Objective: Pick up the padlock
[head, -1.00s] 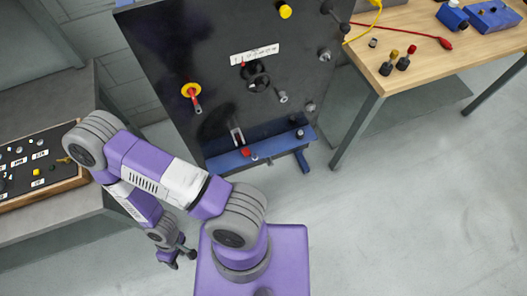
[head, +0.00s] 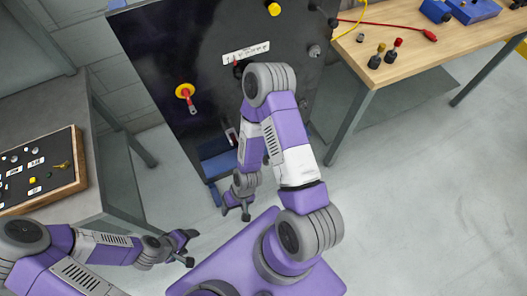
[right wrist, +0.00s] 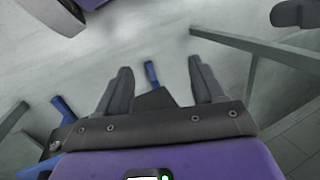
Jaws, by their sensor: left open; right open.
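I cannot make out the padlock for certain in the head view. The blue ledge (head: 218,166) at the foot of the black panel, where a small red item showed earlier, is now partly behind my right arm. My right gripper (head: 237,215) is open and points down, in front of the panel's lower edge. In the right wrist view its two fingers (right wrist: 162,88) are apart, with no held object visible between them; a blue bar (right wrist: 151,75) shows beyond. My left gripper (head: 188,249) is open and empty, low at the left over the floor.
The black upright panel (head: 160,60) carries a yellow disc with a red handle (head: 188,97) and several fittings. A wooden table (head: 440,60) stands at the right. A grey bench with a wood-framed board (head: 78,182) stands at the left. The floor at the right is clear.

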